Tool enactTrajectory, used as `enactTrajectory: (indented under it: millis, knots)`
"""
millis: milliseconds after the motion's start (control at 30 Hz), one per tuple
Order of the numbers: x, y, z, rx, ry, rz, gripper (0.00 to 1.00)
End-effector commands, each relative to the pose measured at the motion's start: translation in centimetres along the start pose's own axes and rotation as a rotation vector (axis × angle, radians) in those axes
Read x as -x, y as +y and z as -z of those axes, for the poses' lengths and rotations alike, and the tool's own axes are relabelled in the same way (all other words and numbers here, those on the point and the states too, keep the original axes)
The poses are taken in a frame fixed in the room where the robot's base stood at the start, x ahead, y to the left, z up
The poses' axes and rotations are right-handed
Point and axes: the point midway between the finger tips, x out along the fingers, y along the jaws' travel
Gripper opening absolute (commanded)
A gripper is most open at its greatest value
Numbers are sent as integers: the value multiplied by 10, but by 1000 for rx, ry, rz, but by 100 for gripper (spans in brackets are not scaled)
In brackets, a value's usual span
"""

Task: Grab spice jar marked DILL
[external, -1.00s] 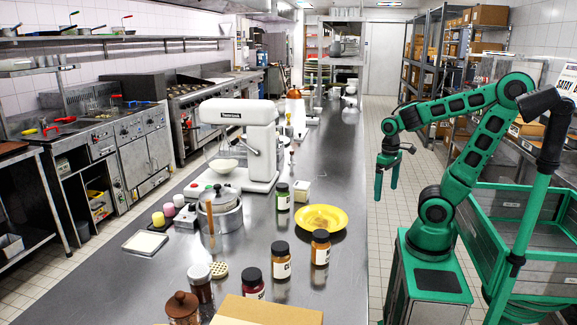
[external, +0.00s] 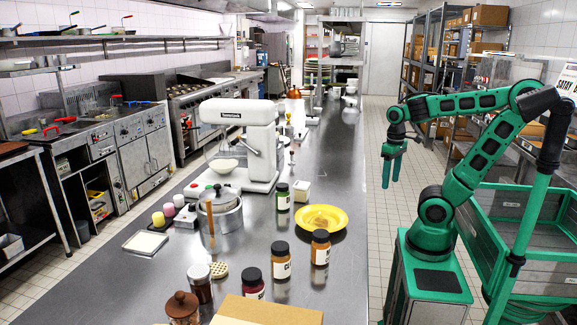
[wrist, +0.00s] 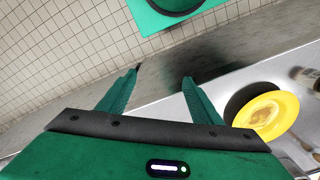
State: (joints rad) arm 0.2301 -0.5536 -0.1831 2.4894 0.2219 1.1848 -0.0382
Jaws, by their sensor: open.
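Several dark-lidded spice jars stand upright on the steel counter in the external view. One has green contents (external: 283,198), one orange (external: 320,250), one brownish-orange (external: 281,262) and one red (external: 254,285). Their labels are too small to read, so I cannot tell which is marked DILL. My gripper (external: 391,178) hangs fingers-down over the floor, right of the counter edge, apart from all jars. In the wrist view my gripper (wrist: 160,76) is open with nothing between its fingers.
A yellow plate (external: 339,224) lies near the counter's right edge, and it shows in the wrist view (wrist: 262,98). A metal pot (external: 226,216), a white mixer (external: 262,140) and a cardboard box (external: 268,311) also occupy the counter. The counter beyond the plate is mostly clear.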

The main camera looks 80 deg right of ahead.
Motion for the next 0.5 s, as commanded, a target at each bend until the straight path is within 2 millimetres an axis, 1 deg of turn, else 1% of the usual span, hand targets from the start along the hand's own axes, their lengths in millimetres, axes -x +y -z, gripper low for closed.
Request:
enactTrajectory:
  millis: [33,100,300,333,400,500]
  knots:
    - [13,0,1,-1,5,1,59]
    - [29,0,1,-2,5,0,59]
    - [68,-1,0,-2,2,0,59]
    - [72,-1,1,3,3,0,59]
    - [65,-5,13,55,13,2,59]
    - [61,-11,28,125,34,10,59]
